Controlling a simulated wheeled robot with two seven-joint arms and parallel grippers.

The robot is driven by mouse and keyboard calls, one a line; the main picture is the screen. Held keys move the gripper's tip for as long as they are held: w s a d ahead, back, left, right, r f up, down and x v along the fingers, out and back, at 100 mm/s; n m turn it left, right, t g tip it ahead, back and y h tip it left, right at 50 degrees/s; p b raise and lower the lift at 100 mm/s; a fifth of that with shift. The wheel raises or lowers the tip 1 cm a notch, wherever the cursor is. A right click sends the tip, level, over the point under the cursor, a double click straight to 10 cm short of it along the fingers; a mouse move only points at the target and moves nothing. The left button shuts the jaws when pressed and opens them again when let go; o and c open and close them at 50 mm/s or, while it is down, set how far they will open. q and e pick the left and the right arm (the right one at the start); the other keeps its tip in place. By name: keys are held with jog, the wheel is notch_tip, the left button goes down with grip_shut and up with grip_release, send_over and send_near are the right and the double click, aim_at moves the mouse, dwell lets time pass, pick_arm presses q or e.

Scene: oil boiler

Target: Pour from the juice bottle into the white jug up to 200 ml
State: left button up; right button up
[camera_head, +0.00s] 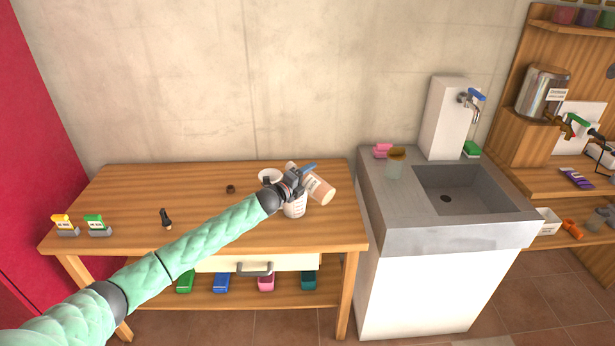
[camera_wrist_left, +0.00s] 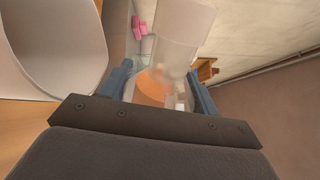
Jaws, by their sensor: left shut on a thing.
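The juice bottle (camera_head: 321,190) is tilted, with a pale label and an orange-pink end at the lower right in the head view. My left gripper (camera_head: 303,176) is shut on it above the wooden table. In the left wrist view the bottle (camera_wrist_left: 155,88) shows orange between the fingers and a pale, clear part beyond. The white jug (camera_head: 295,208), with marks on its side, stands on the table just below the gripper. A white open vessel, seemingly the jug (camera_wrist_left: 50,45), fills the left of the wrist view. The gripper partly hides bottle and jug. No stream or fill level can be made out.
A white round thing (camera_head: 270,176) lies behind the gripper. A small brown cap-like thing (camera_head: 230,189) and a dark object (camera_head: 166,218) lie on the table (camera_head: 130,195). The sink counter (camera_head: 390,205) stands right, with a greenish cup (camera_head: 395,165). The table's left half is mostly clear.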

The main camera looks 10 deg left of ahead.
pick_arm(q)
jog(key=shift+f+n, duration=0.15)
jog(key=shift+n, duration=0.15)
pick_arm(e)
jog(key=shift+a, duration=0.9)
dwell(0.6)
